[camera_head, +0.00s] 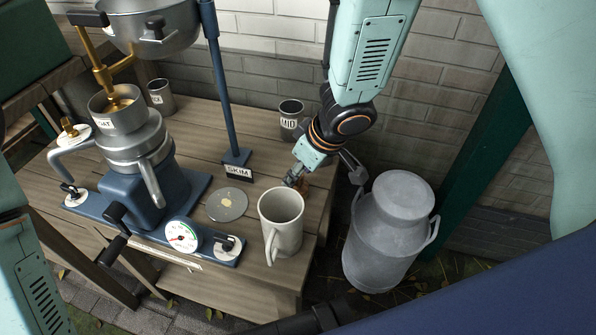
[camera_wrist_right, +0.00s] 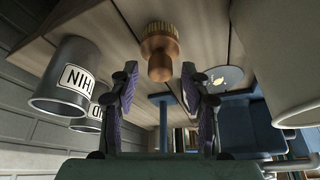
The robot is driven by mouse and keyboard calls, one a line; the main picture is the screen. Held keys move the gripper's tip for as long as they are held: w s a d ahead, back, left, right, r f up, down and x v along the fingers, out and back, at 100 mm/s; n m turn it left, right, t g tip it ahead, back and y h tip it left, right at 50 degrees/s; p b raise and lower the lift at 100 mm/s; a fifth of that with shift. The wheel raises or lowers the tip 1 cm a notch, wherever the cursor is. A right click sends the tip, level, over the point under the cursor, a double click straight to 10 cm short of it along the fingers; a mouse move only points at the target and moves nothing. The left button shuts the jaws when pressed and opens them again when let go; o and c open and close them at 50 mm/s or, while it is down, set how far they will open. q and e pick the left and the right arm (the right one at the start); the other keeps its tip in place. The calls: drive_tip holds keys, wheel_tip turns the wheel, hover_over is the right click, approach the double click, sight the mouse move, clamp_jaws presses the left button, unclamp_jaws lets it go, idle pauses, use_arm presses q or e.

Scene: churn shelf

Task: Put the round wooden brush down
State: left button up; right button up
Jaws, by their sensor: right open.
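The round wooden brush (camera_wrist_right: 160,50) rests on the plank table, bristles against the wood, its rounded knob toward my right gripper. In the head view only a small brown part of the brush (camera_head: 303,185) shows beside the gripper, near the table's right edge. My right gripper (camera_head: 296,179) is low over the table. In the right wrist view the two fingers of the right gripper (camera_wrist_right: 160,108) are apart, with the brush's knob beyond the gap between them and clear of both. My left gripper is not in view; only part of my left arm shows at lower left.
A white mug (camera_head: 283,232) stands just in front of the right gripper. A metal cup marked THIN (camera_wrist_right: 70,85) is close beside it. The MID cup (camera_head: 291,118) is behind, the blue separator (camera_head: 140,165) left, a grey milk can (camera_head: 390,235) right. A grey disc (camera_head: 227,204) lies flat.

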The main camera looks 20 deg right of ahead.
drive_tip(key=p+v, duration=0.5)
drive_tip(key=v, duration=0.5)
drive_tip(key=shift+r, duration=0.2)
drive_tip(key=shift+s+d, duration=0.1)
drive_tip(key=shift+d, duration=0.05)
drive_tip(key=s+d+f+m+g+h, duration=0.1)
drive_tip(key=s+d+f+m, duration=0.2)
drive_tip(key=s+f, duration=0.6)
drive_tip(key=s+d+f+m+g+h, duration=0.1)
drive_tip(key=s+d+f+m+g, duration=0.1)
drive_tip(key=s+f, duration=0.8)
drive_tip(key=s+d+m, duration=0.1)
drive_tip(key=s+m, duration=0.1)
drive_tip(key=s, duration=0.5)
drive_tip(key=shift+s+g, duration=0.3)
